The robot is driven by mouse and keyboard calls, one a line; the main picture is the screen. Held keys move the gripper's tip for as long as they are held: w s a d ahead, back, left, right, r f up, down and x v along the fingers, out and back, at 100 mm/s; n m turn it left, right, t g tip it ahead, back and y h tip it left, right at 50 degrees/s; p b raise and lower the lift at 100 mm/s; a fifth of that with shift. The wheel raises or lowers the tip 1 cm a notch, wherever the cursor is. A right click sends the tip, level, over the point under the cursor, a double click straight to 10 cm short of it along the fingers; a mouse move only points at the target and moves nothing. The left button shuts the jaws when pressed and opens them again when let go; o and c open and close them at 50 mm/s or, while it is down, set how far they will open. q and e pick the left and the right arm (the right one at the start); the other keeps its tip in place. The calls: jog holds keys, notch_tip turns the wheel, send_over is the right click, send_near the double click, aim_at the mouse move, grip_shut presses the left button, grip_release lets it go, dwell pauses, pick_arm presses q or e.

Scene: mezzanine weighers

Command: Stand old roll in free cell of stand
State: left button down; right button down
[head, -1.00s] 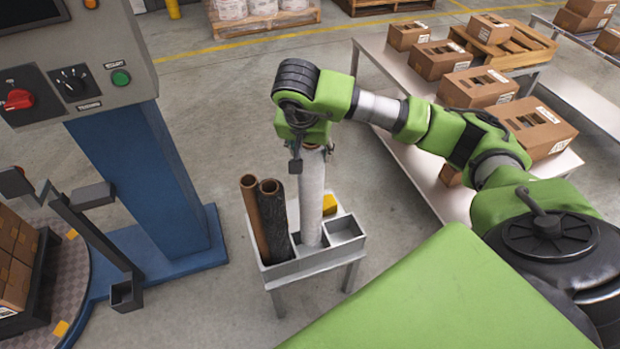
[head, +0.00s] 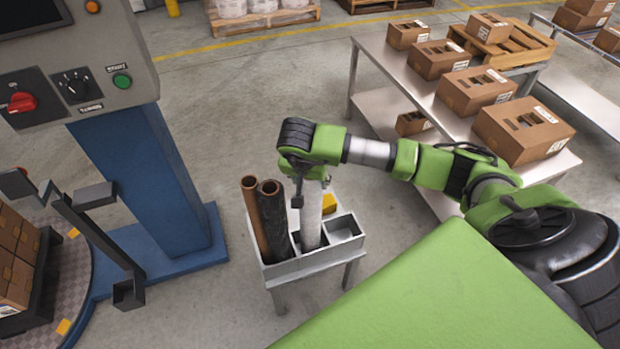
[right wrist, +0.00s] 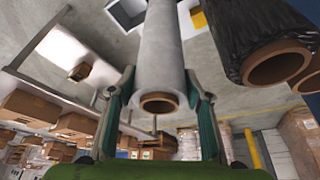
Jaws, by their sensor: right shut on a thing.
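My right gripper (head: 311,178) is shut around the upper part of a pale, film-covered roll (head: 311,222). The roll is upright over the grey stand (head: 312,264), its lower part going down into a middle cell; its lower end is hidden. In the right wrist view the roll (right wrist: 160,55) runs between the two fingers (right wrist: 160,110), its brown core end facing the camera. A bare brown tube (head: 251,205) and a black-wrapped roll (head: 274,215) stand in the cells to its left. The right-hand cell (head: 345,228) looks empty. My left gripper is not in view.
A blue machine column (head: 140,175) with a control panel (head: 80,75) stands at left, a dark bracket (head: 100,235) beside it. A table (head: 390,70) with cartons is at back right. A yellow object (head: 328,203) shows behind the stand. Floor around the stand is clear.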

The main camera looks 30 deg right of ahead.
jog(key=shift+r, duration=0.1)
jog(key=c, duration=1.1)
grip_release()
jog(key=shift+o, duration=0.2)
jog(key=b+v, duration=0.2)
jog(key=v, duration=1)
